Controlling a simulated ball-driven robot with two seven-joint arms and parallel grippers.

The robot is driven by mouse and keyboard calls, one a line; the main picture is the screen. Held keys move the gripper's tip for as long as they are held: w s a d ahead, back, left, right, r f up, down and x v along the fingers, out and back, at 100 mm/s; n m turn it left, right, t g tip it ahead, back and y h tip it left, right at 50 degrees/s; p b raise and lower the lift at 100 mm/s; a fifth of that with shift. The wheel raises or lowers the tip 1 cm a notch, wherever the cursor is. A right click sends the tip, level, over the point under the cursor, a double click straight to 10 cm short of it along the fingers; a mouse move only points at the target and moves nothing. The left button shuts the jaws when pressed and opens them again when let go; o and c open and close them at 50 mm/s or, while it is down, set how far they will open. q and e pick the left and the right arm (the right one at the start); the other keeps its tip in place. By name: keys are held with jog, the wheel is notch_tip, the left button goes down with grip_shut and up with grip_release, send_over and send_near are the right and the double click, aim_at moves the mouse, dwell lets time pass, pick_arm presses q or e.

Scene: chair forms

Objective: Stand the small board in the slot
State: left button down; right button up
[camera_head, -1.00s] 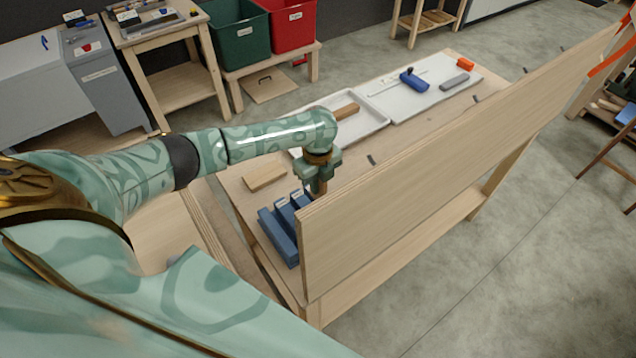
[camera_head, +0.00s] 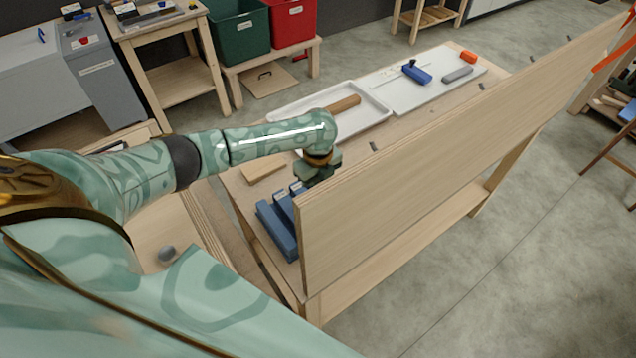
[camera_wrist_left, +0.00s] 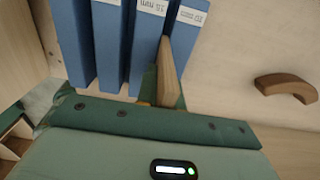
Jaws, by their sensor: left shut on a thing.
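The blue slotted block (camera_head: 276,232) stands on the near end of the workbench. In the left wrist view its upright blue walls (camera_wrist_left: 107,45) carry white size labels. My left gripper (camera_head: 318,180) is over the block's right side, next to the big panel. It is shut on a small wooden board (camera_wrist_left: 168,78), seen nearly edge-on in the left wrist view. The board's far end is between the two rightmost blue walls or just in front of them; I cannot tell how deep it sits. In the head view the board is hidden. My right gripper is out of view.
A large plywood panel (camera_head: 440,140) stands along the bench's right side, close to my left gripper. A light wood block (camera_head: 262,170) lies left of the gripper. Behind are a white tray (camera_head: 375,118) and a white board with tools (camera_head: 440,95). A brown curved piece (camera_wrist_left: 287,87) lies right.

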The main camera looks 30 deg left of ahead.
pick_arm(q)
jog(key=shift+f+b, duration=0.65)
jog(key=shift+f, duration=0.75)
jog(key=c, duration=1.5)
grip_release()
jog(key=shift+o, duration=0.2)
jog(key=shift+r, duration=0.15)
notch_tip(320, 180, up, 16)
jog(key=p, duration=0.4)
